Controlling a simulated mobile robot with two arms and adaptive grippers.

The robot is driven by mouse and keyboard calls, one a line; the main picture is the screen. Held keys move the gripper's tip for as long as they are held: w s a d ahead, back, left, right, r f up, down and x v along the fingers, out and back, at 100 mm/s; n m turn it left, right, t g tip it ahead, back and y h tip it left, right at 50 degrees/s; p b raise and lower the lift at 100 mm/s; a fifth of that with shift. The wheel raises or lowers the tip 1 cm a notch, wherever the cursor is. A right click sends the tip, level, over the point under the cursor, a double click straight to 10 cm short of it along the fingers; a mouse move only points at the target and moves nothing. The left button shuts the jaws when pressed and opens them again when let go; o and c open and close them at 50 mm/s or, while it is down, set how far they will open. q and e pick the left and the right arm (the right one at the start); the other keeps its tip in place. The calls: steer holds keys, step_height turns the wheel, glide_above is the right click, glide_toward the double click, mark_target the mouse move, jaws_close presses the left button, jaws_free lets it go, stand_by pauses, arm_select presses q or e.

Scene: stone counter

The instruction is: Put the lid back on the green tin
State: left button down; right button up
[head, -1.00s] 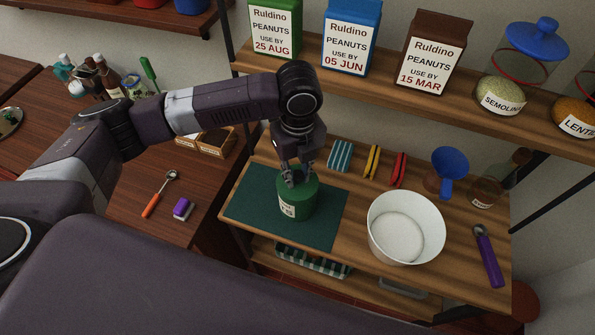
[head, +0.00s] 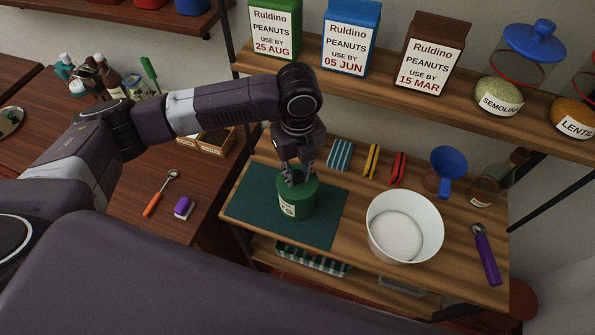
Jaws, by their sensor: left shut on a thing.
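The green tin (head: 292,205) with a pale label stands upright on the dark green mat (head: 250,210), at the left of the wooden counter. My left gripper (head: 297,181) points down right above the tin, its fingers shut on the green lid (head: 311,186). The lid is at the tin's top, and its rim looks level with the tin. The fingers hide the middle of the lid, so I cannot tell whether it is fully seated. My right gripper is not in view.
A white bowl (head: 404,228) stands right of the mat. Behind are bag clips (head: 372,161), a blue funnel (head: 447,168) and a bottle (head: 489,187). A purple-handled scoop (head: 487,255) lies at the right. A shelf with peanut cartons (head: 350,42) and jars hangs above.

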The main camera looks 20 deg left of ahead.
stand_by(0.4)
arm_select(q)
steer(key=c, duration=1.2)
jaws_free()
steer(key=shift+o, duration=0.2)
steer(key=shift+r, duration=0.1)
steer(key=shift+r+p, duration=1.25)
steer(key=shift+p, duration=0.2)
steer(key=shift+r, duration=2.15)
